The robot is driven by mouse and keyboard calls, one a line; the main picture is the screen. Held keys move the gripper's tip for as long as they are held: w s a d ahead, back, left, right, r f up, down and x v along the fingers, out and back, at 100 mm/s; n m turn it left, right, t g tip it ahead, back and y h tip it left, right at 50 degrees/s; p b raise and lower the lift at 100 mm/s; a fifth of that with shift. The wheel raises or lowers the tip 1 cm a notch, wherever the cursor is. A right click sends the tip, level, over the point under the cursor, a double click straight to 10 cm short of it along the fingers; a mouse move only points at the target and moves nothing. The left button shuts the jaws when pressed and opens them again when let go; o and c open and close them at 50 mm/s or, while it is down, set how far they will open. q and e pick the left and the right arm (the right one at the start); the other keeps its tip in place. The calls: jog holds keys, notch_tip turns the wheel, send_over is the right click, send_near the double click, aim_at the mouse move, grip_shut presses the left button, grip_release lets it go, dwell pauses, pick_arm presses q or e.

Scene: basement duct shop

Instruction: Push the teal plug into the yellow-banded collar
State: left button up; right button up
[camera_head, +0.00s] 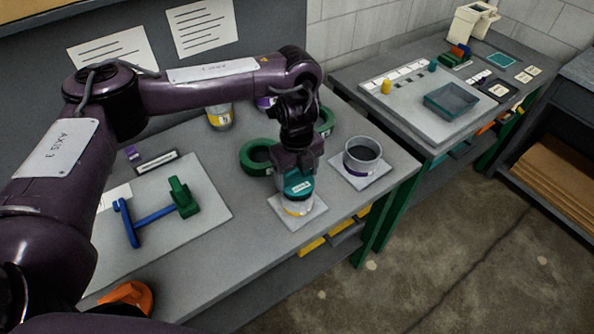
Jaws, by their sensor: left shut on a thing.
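The teal plug (299,185) is held upright in my left gripper (297,170), which is shut on it and points down. My right gripper is out of view.
An open grey collar with a purple band (362,157) stands close by to the right. A green ring (257,158) lies just left of the gripper. A blue and green tool (155,216) lies on a pale board. An orange object (130,297) sits at the front left.

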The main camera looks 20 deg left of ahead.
pick_arm(q)
jog(key=shift+f+b, duration=0.5)
jog(key=shift+f, duration=0.45)
jog(key=o, duration=1.2)
notch_tip(320, 180, up, 8)
jog(key=shift+f, duration=0.1)
